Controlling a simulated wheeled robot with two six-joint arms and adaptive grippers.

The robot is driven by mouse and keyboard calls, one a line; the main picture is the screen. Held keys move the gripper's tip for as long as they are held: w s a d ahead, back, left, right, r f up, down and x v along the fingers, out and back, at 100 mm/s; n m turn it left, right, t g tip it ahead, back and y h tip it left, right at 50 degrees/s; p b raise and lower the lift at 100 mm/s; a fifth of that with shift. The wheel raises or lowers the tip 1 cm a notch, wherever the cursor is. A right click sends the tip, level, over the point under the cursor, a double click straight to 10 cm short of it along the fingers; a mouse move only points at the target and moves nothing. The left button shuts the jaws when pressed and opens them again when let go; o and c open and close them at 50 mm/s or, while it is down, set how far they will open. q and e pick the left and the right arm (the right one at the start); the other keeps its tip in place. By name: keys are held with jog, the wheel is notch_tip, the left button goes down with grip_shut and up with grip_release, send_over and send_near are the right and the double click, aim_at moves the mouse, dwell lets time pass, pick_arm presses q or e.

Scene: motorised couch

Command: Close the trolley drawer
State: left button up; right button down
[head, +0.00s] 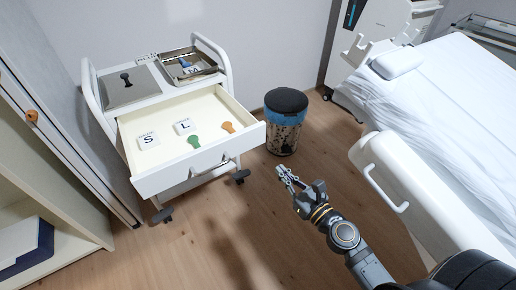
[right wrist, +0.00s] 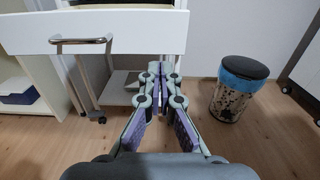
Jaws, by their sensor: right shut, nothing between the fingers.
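The white trolley (head: 92,104) stands against the back wall at the left in the head view. Its drawer (head: 200,165) is pulled out towards me, with two white labelled boxes, a green item and an orange item inside. The drawer front with its metal bar handle (right wrist: 81,41) shows at the upper left in the right wrist view. My right gripper (head: 283,173) is shut and empty, to the right of the drawer front and apart from it. It also shows in the middle of the right wrist view (right wrist: 153,68). My left gripper is not in view.
A lidded bin (head: 286,122) with a blue liner stands right of the trolley. A white couch (head: 440,100) with a side rail fills the right. An open cabinet (head: 40,215) stands at the left. The wooden floor in front of the drawer is clear.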

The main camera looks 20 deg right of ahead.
jog(key=p, duration=0.2)
send_near(252, 140)
jog(key=x, duration=0.6)
jog(key=shift+f+p, duration=0.1)
jog(key=shift+p, duration=0.3)
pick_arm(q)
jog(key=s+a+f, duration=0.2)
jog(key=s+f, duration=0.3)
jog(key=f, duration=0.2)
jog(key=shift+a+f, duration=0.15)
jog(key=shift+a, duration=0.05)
pick_arm(e)
jog(key=shift+w+a, duration=0.15)
jog(key=shift+w, duration=0.25)
jog(key=shift+w, duration=0.15)
